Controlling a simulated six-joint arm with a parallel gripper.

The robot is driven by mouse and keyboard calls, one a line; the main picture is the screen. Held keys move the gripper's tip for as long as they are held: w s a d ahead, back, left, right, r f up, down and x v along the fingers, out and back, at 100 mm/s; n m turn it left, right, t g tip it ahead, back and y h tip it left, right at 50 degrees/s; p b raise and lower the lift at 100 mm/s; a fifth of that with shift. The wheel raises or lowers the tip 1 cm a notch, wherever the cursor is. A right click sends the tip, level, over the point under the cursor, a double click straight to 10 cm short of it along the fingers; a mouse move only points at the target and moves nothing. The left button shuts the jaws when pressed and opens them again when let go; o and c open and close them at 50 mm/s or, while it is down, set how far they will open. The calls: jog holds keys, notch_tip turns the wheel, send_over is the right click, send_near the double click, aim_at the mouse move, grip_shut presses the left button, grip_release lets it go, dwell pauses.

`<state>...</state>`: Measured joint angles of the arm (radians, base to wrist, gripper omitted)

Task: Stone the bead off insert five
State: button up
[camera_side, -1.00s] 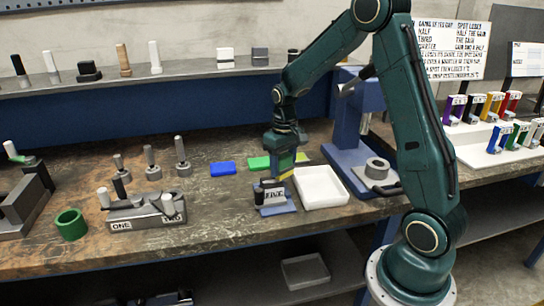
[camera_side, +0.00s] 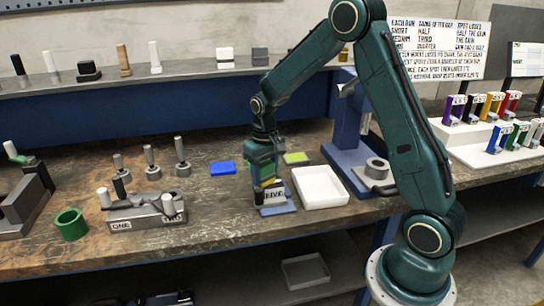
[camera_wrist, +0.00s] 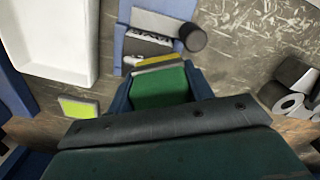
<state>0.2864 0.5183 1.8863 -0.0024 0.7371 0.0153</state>
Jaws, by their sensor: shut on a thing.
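The insert five block (camera_side: 275,197), grey with a blurred label, sits on a blue base plate (camera_side: 280,210) at the bench front. It also shows in the wrist view (camera_wrist: 150,45), with a black round knob (camera_wrist: 192,37) at its side. My gripper (camera_side: 266,180) is shut on a yellow-edged stone (camera_wrist: 160,63), low over the block. Green shows between the fingers; I cannot tell whether it is all part of the stone. The stone's edge is close to the block's edge, but contact is not clear.
A white tray (camera_side: 341,201) lies just right of the block. A blue pad (camera_side: 223,168) and a yellow-green pad (camera_side: 297,158) lie behind. A block labelled ONE and TWO (camera_side: 144,220) and a green ring (camera_side: 71,224) stand left. A blue press stand (camera_side: 352,135) rises behind right.

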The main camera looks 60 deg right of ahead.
jog(key=shift+s+d, duration=1.9)
jog(key=shift+s, duration=0.1)
notch_tip(320, 180, up, 8)
jog(key=shift+w+a+r, duration=0.1)
jog(key=shift+w, duration=0.1)
